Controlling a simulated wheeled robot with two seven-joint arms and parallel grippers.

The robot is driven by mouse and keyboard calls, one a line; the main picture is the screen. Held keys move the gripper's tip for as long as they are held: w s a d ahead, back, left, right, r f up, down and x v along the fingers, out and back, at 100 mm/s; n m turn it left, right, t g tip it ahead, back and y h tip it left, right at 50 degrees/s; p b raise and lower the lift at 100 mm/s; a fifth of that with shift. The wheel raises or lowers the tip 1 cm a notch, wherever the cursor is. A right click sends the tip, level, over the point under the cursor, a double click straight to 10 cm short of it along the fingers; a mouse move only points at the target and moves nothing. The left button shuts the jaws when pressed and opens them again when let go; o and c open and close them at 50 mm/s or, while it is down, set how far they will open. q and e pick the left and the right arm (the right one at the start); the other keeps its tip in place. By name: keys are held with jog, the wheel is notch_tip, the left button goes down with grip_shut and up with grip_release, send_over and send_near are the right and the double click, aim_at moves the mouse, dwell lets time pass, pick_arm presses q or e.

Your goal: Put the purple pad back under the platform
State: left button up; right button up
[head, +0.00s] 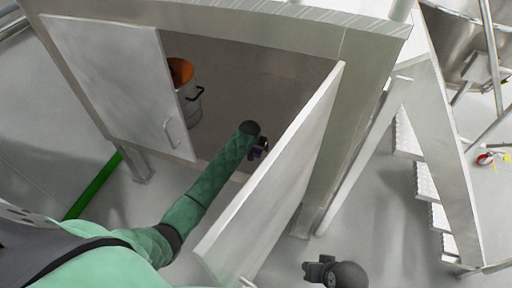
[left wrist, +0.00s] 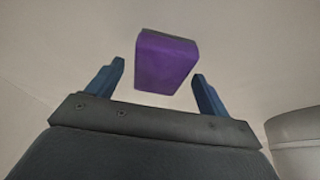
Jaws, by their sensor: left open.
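The purple pad (left wrist: 167,64), a small block with a darker top edge, lies on a pale surface in the left wrist view. My left gripper (left wrist: 160,80) is open, with its two blue fingers on either side of the near end of the pad and gaps between them and it.
The left door (head: 120,75) and right door (head: 275,180) stand open on both sides of my left arm. A bucket with an orange inside (head: 190,100) stands behind the left door. Steps (head: 425,180) rise at the right. Floor (head: 370,215) right of the right door is clear.

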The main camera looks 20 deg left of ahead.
pick_arm(q)
jog(key=v, duration=1.1)
jog(key=shift+r, duration=0.15)
jog(key=shift+s, duration=0.1)
